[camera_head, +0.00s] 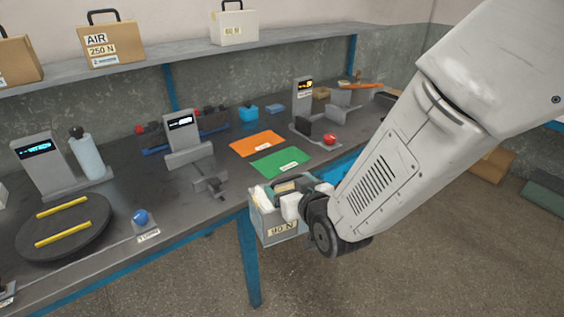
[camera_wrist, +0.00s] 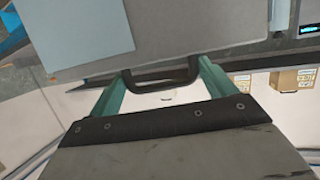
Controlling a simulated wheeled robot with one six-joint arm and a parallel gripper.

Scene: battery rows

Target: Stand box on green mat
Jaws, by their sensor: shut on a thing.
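The box (camera_head: 265,222) is grey with a "90 N" label on its front. It hangs upright from my gripper (camera_head: 294,190), in front of the bench's near edge. In the wrist view, the teal fingers of my gripper (camera_wrist: 163,80) are at the black handle (camera_wrist: 150,86) of the grey box (camera_wrist: 200,30), and a pale blue patch covers part of the box. The green mat (camera_head: 280,162) lies flat on the bench, behind the box and apart from it. Nothing stands on the mat. My gripper hides part of the box's top.
An orange mat (camera_head: 257,143) lies behind the green one. A grey stand with a display (camera_head: 303,100) and a red button (camera_head: 329,139) are to the right. A small clamp-like fixture (camera_head: 211,184) and another display stand (camera_head: 183,138) are to the left. A blue bench leg (camera_head: 248,260) stands below.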

